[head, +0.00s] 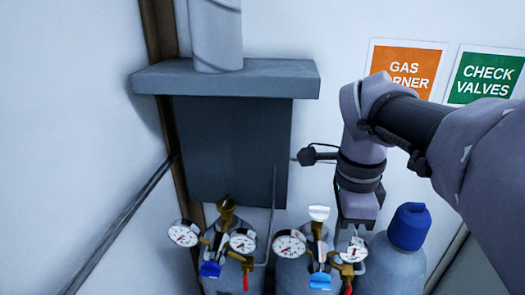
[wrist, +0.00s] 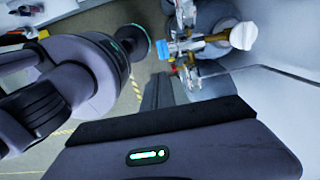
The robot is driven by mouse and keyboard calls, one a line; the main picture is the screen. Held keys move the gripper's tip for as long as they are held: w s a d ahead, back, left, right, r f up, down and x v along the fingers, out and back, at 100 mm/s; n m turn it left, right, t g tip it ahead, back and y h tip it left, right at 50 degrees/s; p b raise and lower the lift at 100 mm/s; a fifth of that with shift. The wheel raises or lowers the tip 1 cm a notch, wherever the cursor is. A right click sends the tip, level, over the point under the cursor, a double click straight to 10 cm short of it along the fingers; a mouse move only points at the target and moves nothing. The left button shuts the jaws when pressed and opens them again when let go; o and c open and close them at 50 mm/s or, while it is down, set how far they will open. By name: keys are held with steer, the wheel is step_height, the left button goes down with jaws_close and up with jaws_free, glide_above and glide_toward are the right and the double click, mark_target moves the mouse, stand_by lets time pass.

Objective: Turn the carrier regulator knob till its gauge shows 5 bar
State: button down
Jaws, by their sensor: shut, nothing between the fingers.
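Two gas cylinders carry brass regulators in the head view, each with a pair of round white gauges. The left regulator has a blue knob (head: 210,270); the right one has a blue knob (head: 320,281) and a white top handle (head: 319,213). I cannot tell which is the carrier regulator, and the gauge (head: 289,243) is too small to read. My gripper (head: 354,236) points down just right of the right regulator, above its right gauge (head: 354,250). It is shut and empty. The wrist view shows the white handle (wrist: 243,36) beyond the gripper.
A cylinder with a blue cap (head: 408,226) stands close to the right of my gripper. A grey duct and hood (head: 230,80) hang on the wall behind. Thin pipes run up beside the regulators. Orange (head: 405,68) and green (head: 486,76) signs are on the back wall.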

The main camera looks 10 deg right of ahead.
mark_target(330, 288)
step_height(330, 288, down, 13)
steer(key=shift+f+b, duration=0.1)
steer(key=shift+b, duration=0.85)
steer(key=shift+s+d+f+y, duration=0.15)
steer(key=shift+d+y, duration=0.1)
steer(key=shift+y, duration=0.55)
steer(key=shift+d+f+t+y+b, duration=0.15)
steer(key=shift+d+t+y+b, duration=0.2)
steer(key=shift+y, duration=0.35)
steer(key=shift+s+d+f, duration=0.1)
steer(key=shift+s+f, duration=0.05)
steer(key=shift+f, duration=0.15)
steer(key=shift+d+f+b, duration=0.2)
steer(key=shift+f+b, duration=0.05)
steer(key=shift+b, duration=0.15)
